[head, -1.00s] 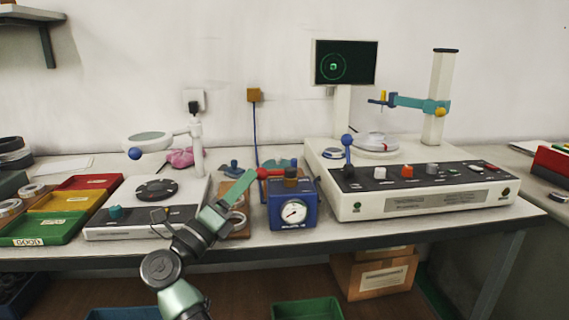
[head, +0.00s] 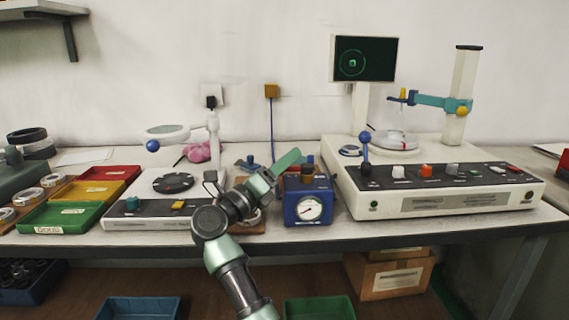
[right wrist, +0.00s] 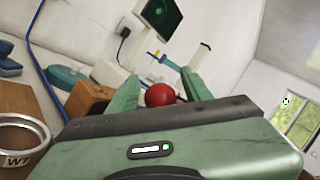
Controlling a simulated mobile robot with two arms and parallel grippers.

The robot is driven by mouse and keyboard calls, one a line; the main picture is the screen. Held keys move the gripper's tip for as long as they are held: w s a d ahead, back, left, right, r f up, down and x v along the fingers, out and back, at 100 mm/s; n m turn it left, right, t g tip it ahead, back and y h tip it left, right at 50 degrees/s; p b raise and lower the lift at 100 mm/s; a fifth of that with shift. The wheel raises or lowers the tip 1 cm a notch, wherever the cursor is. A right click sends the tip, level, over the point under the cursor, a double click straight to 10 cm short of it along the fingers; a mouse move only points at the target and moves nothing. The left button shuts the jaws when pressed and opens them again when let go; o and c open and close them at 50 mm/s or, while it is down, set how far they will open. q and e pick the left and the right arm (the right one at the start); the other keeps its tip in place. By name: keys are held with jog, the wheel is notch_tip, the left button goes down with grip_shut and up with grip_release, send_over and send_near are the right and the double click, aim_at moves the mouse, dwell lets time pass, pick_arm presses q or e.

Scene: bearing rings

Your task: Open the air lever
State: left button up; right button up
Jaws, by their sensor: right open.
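The blue air unit (head: 307,203) with a round dial gauge (head: 309,209) stands near the bench's front edge. The air lever's red ball knob (right wrist: 160,95) shows in the right wrist view between the two green fingers of my right gripper (right wrist: 160,90). In the head view my right gripper (head: 286,163) is at the upper left of the air unit and hides most of the lever. The gripper is open around the red knob, and I cannot tell whether a finger touches it. My left gripper is not in view.
A large measuring instrument (head: 440,205) with a blue-ball joystick (head: 365,138) stands close on the right. A magnifier stand (head: 214,145) and red, yellow and green trays (head: 60,216) are on the left. A blue cord (head: 272,130) hangs behind the air unit.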

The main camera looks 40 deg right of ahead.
grip_shut()
jog(key=shift+f, duration=0.1)
dwell(1.2)
